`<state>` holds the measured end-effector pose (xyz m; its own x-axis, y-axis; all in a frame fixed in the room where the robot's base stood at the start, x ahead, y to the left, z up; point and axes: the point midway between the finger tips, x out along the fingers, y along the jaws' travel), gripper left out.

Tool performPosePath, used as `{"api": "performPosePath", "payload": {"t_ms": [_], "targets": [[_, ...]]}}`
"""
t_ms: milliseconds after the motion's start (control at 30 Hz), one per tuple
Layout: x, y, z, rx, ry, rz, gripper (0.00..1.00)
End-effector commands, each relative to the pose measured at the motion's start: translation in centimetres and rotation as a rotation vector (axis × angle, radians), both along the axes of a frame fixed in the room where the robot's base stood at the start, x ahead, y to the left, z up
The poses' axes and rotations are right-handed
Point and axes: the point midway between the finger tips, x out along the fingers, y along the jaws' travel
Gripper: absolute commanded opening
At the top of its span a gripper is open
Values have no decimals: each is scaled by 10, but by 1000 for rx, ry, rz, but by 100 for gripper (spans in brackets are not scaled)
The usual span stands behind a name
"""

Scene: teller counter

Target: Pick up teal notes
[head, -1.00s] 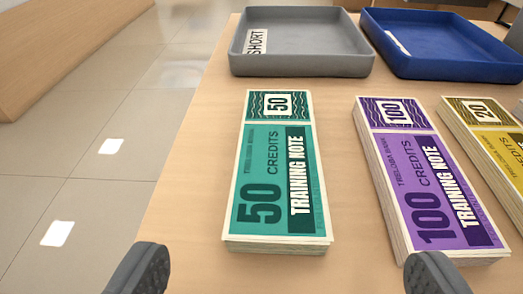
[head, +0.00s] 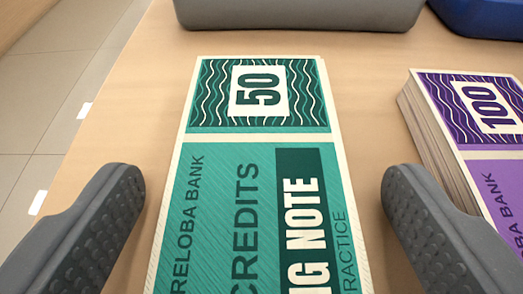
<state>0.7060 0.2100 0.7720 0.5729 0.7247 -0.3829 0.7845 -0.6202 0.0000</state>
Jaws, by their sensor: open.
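The teal notes (head: 215,200) are a stack marked 50 CREDITS, lying on the wooden counter in the middle of the head view. Their near end runs out of the bottom of the picture. My gripper (head: 262,185) is open, with one grey padded finger to the left of the stack and one to the right. Counter surface shows between each finger and the stack, so neither finger appears to touch it. How high the fingertips are above the counter is hard to tell.
A purple 100 stack (head: 490,150) lies close on the right, partly behind my right finger. A grey tray (head: 300,14) stands beyond the teal notes, with a blue tray (head: 485,18) to its right. The counter's left edge drops to a tiled floor (head: 60,90).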

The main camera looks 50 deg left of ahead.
Motion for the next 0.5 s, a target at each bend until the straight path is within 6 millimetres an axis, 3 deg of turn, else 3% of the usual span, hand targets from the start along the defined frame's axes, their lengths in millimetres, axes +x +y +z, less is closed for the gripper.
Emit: {"api": "performPosePath", "payload": {"t_ms": [167,333,500], "targets": [[0,0,0,1,1,0,80],[0,0,0,0,1,0,33],[0,0,0,0,2,1,30]]}}
